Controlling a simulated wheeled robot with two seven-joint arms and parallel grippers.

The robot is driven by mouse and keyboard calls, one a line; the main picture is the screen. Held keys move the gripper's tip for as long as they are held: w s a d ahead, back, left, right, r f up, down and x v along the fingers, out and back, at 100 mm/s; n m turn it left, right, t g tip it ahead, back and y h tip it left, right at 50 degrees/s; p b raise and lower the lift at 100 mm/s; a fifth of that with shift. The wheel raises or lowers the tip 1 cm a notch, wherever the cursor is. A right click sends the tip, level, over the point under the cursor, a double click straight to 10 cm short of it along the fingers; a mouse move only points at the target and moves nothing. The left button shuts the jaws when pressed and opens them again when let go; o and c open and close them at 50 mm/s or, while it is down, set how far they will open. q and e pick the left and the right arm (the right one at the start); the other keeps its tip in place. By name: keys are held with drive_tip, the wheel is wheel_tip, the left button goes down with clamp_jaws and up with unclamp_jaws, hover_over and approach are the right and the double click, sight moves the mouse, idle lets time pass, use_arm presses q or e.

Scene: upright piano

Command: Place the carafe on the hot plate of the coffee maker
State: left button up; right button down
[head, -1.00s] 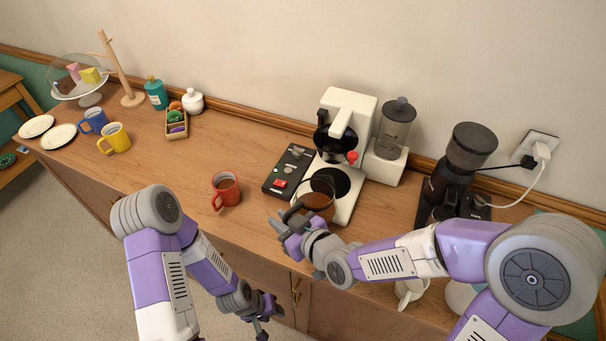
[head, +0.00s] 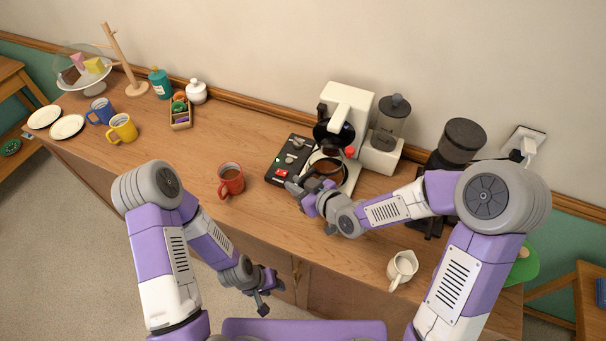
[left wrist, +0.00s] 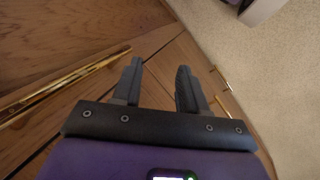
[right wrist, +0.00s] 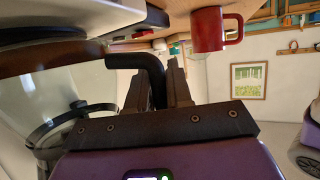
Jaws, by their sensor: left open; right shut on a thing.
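The carafe (head: 325,168) is glass with dark coffee in it and a black handle. It is under the black filter holder of the white coffee maker (head: 347,100), over the hot plate, which it mostly hides. I cannot tell whether its base touches the plate. My right gripper (head: 299,190) is shut on the carafe's handle, in front and to the left of it. In the right wrist view the black handle (right wrist: 150,66) sits between the fingers, with the glass (right wrist: 55,100) at left. My left gripper (head: 267,290) is open and empty, low in front of the counter.
A grinder (head: 460,145) is at right, and a white creamer (head: 402,268) is near the front edge. The counter's middle left is clear.

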drive_tip(key=w, duration=0.1)
drive_tip(key=w+d, duration=0.1)
drive_tip(key=w, duration=0.1)
drive_tip(key=shift+w+d+r, duration=0.1)
drive_tip(key=shift+d, duration=0.05)
drive_tip(key=shift+w+d, duration=0.1)
drive_tip(key=shift+w, duration=0.05)
drive_tip(key=shift+f, duration=0.35)
drive_tip(key=shift+f, duration=0.2)
drive_tip(key=c, duration=1)
unclamp_jaws()
drive_tip(key=shift+c, duration=0.2)
drive_tip(key=shift+r, duration=0.1)
